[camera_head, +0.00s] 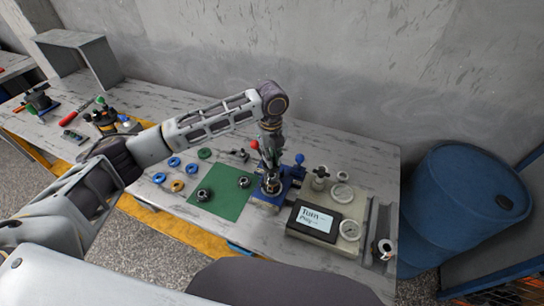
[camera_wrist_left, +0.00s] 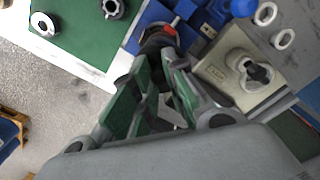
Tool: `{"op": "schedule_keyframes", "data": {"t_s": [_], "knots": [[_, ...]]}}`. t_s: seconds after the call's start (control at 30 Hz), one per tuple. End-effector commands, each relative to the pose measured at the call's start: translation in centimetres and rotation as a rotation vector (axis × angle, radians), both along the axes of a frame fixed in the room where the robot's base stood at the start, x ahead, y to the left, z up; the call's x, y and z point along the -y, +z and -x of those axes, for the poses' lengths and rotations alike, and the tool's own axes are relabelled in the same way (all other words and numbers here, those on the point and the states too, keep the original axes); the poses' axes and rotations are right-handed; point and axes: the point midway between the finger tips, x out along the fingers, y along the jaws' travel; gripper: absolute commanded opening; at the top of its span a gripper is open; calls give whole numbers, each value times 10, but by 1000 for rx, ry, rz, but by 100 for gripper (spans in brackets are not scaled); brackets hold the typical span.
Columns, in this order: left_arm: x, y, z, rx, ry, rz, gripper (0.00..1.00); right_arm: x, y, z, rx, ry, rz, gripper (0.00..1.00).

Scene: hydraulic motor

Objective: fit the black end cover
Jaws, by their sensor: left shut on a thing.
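My left gripper (camera_head: 270,160) reaches down over the blue fixture (camera_head: 293,172) and is shut. In the left wrist view its green-padded fingers (camera_wrist_left: 158,68) close on a dark round part (camera_wrist_left: 153,40), which looks like the black end cover. It is at the fixture, above or against the motor body; the fingers hide whether it is seated. My right gripper is not in view.
Blue rings (camera_head: 174,161) lie farther left. A red-knobbed lever (camera_head: 254,145) stands close beside the gripper.

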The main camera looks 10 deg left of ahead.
Motion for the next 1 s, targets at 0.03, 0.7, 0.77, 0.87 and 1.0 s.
{"op": "schedule_keyframes", "data": {"t_s": [0.03,0.7,0.77,0.87,1.0], "knots": [[0,1,0,1,-16,1,0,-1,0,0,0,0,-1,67],[0,1,0,1,-110,0,0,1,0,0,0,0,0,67],[0,0,0,1,-110,0,0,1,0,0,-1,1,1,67],[0,-1,0,1,-110,0,0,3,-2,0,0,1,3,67],[0,-4,0,1,-110,0,0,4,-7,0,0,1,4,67]]}}
